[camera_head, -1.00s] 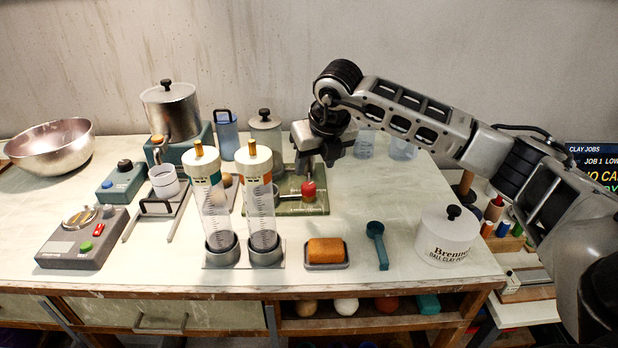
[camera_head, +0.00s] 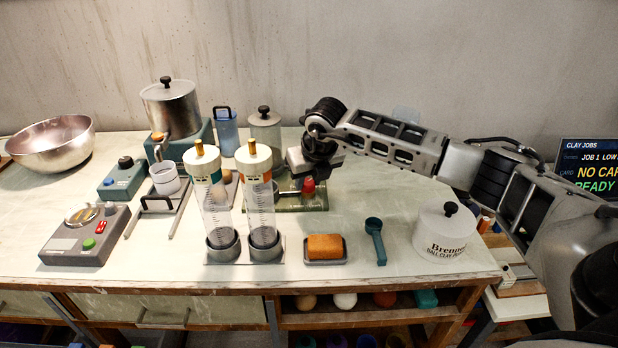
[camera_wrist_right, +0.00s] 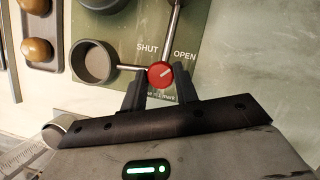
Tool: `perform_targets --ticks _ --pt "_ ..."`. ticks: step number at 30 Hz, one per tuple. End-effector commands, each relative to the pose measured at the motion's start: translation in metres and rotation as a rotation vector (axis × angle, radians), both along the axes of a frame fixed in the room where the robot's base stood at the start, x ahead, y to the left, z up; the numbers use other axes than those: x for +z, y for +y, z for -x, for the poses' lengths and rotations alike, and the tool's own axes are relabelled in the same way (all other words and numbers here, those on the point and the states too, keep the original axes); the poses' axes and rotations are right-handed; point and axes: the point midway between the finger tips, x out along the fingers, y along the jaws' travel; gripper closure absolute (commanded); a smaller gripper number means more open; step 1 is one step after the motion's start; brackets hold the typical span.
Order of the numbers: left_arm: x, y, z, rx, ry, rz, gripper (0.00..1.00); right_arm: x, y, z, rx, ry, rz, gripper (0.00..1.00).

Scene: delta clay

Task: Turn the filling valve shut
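The filling valve shows as a round red knob (camera_wrist_right: 160,74) with a short pale mark slanting to the upper right, towards the printed word OPEN. The word SHUT stands to its upper left. In the head view the red knob (camera_head: 308,186) sits on a green plate (camera_head: 290,204). My right gripper (camera_wrist_right: 159,79) is open, its two dark fingertips on either side of the knob; I cannot tell if they touch it. In the head view my right gripper (camera_head: 312,165) is just above the knob, fingers hard to make out. My left gripper is not in view.
A grey cup (camera_wrist_right: 94,62) joins the valve by a thin pipe. Two tall clear cylinders (camera_head: 216,214) stand in front and to the left of the valve. An orange block (camera_head: 325,247), a teal scoop (camera_head: 376,240) and a white jar (camera_head: 444,232) stand nearer the front edge.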

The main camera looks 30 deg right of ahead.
Motion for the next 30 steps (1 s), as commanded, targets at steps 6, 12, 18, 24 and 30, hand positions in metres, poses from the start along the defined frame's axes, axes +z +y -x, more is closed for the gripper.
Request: perform_targets --ticks 6,12,18,24,30 --pt "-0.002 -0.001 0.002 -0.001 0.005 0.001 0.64 0.0 0.0 0.0 0.006 -0.001 0.001 0.93" --pt "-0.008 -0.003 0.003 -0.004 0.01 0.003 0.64 -0.001 -0.001 0.0 0.062 -0.001 0.0 0.93" --pt "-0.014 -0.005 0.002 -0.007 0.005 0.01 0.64 -0.001 -0.002 0.0 0.19 -0.004 -0.001 0.93" --pt "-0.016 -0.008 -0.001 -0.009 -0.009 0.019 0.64 -0.001 -0.003 -0.001 0.371 -0.004 -0.001 0.93" --pt "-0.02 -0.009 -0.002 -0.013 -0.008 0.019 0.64 0.0 -0.004 -0.001 0.561 -0.005 -0.002 0.93"
